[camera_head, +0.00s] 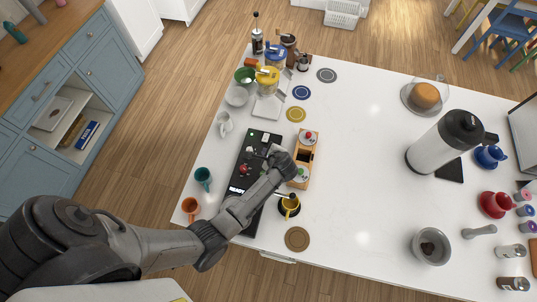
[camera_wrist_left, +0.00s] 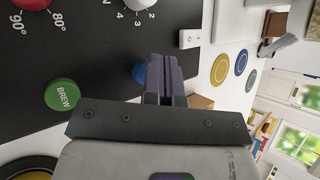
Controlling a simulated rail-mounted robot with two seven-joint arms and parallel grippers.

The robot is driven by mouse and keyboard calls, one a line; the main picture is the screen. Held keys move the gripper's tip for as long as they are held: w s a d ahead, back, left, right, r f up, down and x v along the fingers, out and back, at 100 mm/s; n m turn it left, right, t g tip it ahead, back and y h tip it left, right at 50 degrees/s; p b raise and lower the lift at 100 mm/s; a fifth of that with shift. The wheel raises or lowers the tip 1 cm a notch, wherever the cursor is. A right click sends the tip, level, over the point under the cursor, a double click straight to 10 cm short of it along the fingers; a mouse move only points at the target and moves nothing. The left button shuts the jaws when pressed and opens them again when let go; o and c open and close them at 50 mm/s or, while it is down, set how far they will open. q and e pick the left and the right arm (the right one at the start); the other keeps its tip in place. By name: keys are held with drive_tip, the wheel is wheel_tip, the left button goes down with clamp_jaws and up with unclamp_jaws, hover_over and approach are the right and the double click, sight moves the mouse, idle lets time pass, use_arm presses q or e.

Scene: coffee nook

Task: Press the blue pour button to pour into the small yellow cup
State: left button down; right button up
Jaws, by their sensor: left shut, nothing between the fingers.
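The small yellow cup (camera_head: 291,204) stands on a dark round base beside the black coffee machine (camera_head: 246,180). My left gripper (camera_head: 274,150) is over the machine's panel, its fingers shut and empty. In the left wrist view, the shut fingers (camera_wrist_left: 160,75) point at the black panel. The blue button (camera_wrist_left: 138,72) shows just left of the fingertips, partly hidden behind them. I cannot tell whether they touch it. The green BREW button (camera_wrist_left: 61,94) is further left. My right gripper is not in view.
A red knob (camera_wrist_left: 32,4), a white knob and a white switch (camera_wrist_left: 190,39) share the panel. A wooden holder (camera_head: 303,160) stands right of the machine. An orange cup (camera_head: 190,205) and a teal cup (camera_head: 203,176) stand to the left. The counter's middle is clear.

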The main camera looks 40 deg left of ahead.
use_arm(q)
drive_tip(key=shift+f, duration=0.55)
idle(0.4)
idle(0.4)
drive_tip(key=shift+r+p, duration=0.4)
drive_tip(key=shift+r, duration=0.2)
drive_tip(key=shift+r+p, duration=0.65)
drive_tip(key=shift+p, duration=0.15)
drive_tip(key=shift+r+p, duration=0.5)
drive_tip(key=shift+p, duration=0.05)
wheel_tip(320, 180, up, 4)
drive_tip(key=p, duration=0.4)
drive_tip(key=shift+p, duration=0.3)
